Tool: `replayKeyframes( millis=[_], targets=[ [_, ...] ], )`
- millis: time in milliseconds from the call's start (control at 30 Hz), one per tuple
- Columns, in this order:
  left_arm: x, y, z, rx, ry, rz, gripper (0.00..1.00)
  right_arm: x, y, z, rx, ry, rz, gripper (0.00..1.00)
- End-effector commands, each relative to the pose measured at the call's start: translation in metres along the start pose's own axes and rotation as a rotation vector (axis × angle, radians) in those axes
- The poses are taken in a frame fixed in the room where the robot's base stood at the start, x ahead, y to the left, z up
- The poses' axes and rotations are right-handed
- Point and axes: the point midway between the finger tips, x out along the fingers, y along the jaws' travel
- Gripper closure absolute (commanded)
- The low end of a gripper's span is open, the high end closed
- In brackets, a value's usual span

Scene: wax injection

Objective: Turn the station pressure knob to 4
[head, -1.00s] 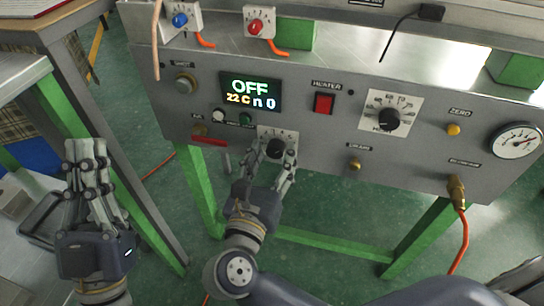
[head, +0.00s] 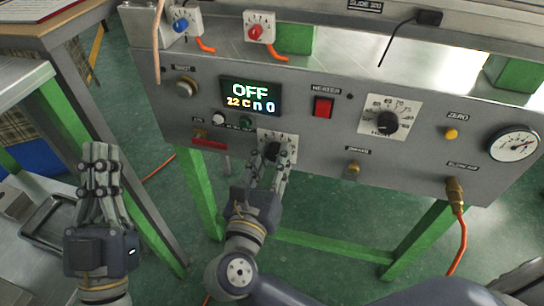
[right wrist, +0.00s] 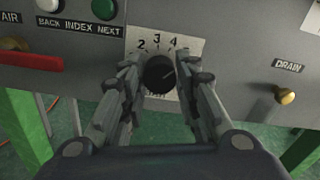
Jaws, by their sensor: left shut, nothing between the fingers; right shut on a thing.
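The black pressure knob (right wrist: 159,74) sits on a white dial plate (right wrist: 192,47) on the grey panel, with the numbers 2, 3 and 4 readable in the right wrist view. A light mark on the knob slants up and right; I cannot tell exactly which number it meets. My right gripper (right wrist: 162,82) is shut on the knob, one finger on each side. In the head view the knob (head: 278,152) is partly hidden by the fingers of my right gripper (head: 269,160). My left gripper (head: 99,150) is shut and empty, left of the panel.
The panel also carries a display (head: 250,96) reading OFF, a red heater switch (head: 323,107), a larger heat dial (head: 387,122), a gauge (head: 514,145) and a brass drain valve (head: 352,169). In the right wrist view, a red lever (right wrist: 30,60) is at left.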

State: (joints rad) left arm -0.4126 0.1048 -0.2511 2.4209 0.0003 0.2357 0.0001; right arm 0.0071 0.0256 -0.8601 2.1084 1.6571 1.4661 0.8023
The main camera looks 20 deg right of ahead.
Motion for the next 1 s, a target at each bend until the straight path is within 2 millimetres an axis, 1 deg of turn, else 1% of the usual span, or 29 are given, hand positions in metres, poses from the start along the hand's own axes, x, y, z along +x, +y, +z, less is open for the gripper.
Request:
replayKeyframes(
  millis=[67,167,267,367,467,500,567,667,700,833,1000],
  targets=[
    [0.001,-0.002,0.014,0.004,-0.085,-0.003,1.0,0.0,-0.001,0.002,-0.025,0.003,-0.001,0.95],
    [-0.002,-0.005,0.038,0.009,-0.217,-0.009,1.0,0.0,-0.001,0.003,-0.063,0.002,0.0,0.95],
    [-0.011,-0.009,0.065,0.015,-0.368,-0.017,1.0,0.0,-0.001,0.003,-0.106,0.003,0.0,0.95],
    [-0.026,-0.013,0.092,0.02,-0.53,-0.026,1.0,0.0,-0.001,0.003,-0.151,0.003,0.0,0.95],
    [-0.047,-0.018,0.116,0.024,-0.694,-0.036,1.0,0.0,-0.001,0.003,-0.198,0.002,0.0,0.95],
    [-0.057,-0.02,0.125,0.025,-0.76,-0.04,1.0,0.0,0.0,0.003,-0.215,0.002,0.001,0.95],
    [-0.073,-0.022,0.136,0.027,-0.859,-0.047,1.0,0.0,-0.001,0.003,-0.242,0.002,0.0,0.95],
    [-0.103,-0.026,0.152,0.028,-1.022,-0.058,1.0,0.0,0.0,0.003,-0.286,0.002,0.001,0.95],
    [-0.116,-0.028,0.156,0.028,-1.085,-0.063,1.0,0.0,0.0,0.003,-0.302,0.002,0.001,0.95],
    [-0.156,-0.032,0.165,0.027,-1.276,-0.077,1.0,0.0,0.0,0.003,-0.353,0.002,0.001,0.95],
    [-0.202,-0.035,0.166,0.024,-1.484,-0.094,1.0,0.0,0.0,0.002,-0.408,0.001,0.0,0.95]
  ],
)
